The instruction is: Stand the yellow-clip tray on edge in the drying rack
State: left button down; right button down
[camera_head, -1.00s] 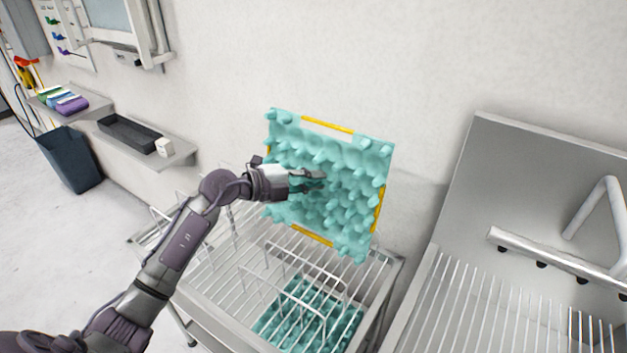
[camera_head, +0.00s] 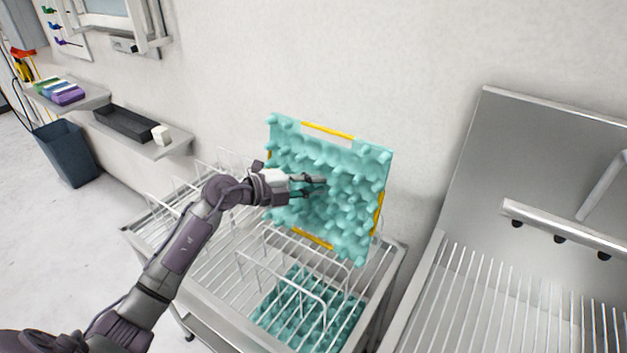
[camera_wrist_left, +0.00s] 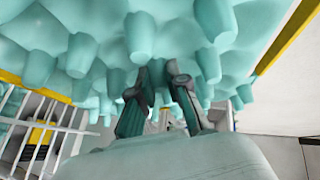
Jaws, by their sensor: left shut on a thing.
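The yellow-clip tray (camera_head: 345,160) is a teal egg tray with yellow strips along its edges. It is upright, slightly tilted, above the back part of the drying rack (camera_head: 215,262). My left gripper (camera_head: 318,184) is at the middle of the tray's knobbly face and shut on the tray. In the left wrist view the fingers (camera_wrist_left: 160,95) reach in among the teal knobs (camera_wrist_left: 215,62), with a yellow strip (camera_wrist_left: 285,38) at the right. Whether the tray's lower edge touches the rack wires I cannot tell. My right gripper is not in view.
Another teal tray (camera_head: 290,312) lies low under the rack's front wires. A steel sink unit (camera_head: 480,200) stands at the right. A wall shelf with a black bin (camera_head: 128,123) and a dark blue bucket (camera_head: 68,152) are at the left. The rack's left wire slots look empty.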

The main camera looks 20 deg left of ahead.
aim_at(322, 208)
pick_arm(q)
jog(key=shift+f+b, duration=1.85)
jog(key=shift+f, duration=2.05)
jog(key=c, duration=1.1)
grip_release()
jog(key=shift+p+v, duration=0.65)
jog(key=shift+v, duration=0.75)
jog(key=shift+p+v, duration=0.7)
jog(key=shift+v, duration=1.9)
